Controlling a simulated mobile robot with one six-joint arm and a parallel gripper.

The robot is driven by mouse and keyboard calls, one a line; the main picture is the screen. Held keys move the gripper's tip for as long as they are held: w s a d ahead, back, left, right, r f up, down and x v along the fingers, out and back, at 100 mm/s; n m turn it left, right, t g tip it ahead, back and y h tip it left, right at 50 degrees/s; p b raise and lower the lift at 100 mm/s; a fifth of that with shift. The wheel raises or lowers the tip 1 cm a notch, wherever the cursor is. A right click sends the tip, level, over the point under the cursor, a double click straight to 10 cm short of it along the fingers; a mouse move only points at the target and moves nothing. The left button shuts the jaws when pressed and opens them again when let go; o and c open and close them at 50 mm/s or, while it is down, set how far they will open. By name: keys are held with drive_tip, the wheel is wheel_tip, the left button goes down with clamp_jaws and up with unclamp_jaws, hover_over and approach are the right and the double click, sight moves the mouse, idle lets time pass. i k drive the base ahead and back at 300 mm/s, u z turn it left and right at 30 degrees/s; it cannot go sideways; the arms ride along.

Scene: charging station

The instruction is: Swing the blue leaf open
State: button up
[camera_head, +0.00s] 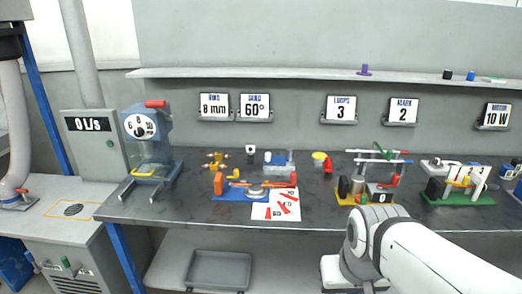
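I cannot tell for sure which part is the blue leaf. Blue parts on the bench include a small blue and clear piece (278,161) at the back middle and a flat blue base (228,193) under an orange-ended fixture. A blue-grey device with a dial (140,126) and a red top handle stands at the bench's left end. The fixture at right has a blue bar (366,160) among green and red parts. My white and grey arm comes in from the lower right. My gripper is not visible.
A paper with red marks (277,206) lies near the front edge of the dark bench (322,218). A green-based fixture (460,200) stands at right. A shelf (300,73) runs above labelled plates. A grey tray (218,270) sits below. Bare bench lies right of the dial device.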

sight(269, 159)
drive_tip(key=u, duration=0.65)
drive_tip(key=i, duration=1.85)
drive_tip(key=z, duration=0.65)
drive_tip(key=k, duration=0.75)
drive_tip(key=z, duration=0.2)
drive_tip(key=i, duration=0.75)
drive_tip(key=u, duration=0.1)
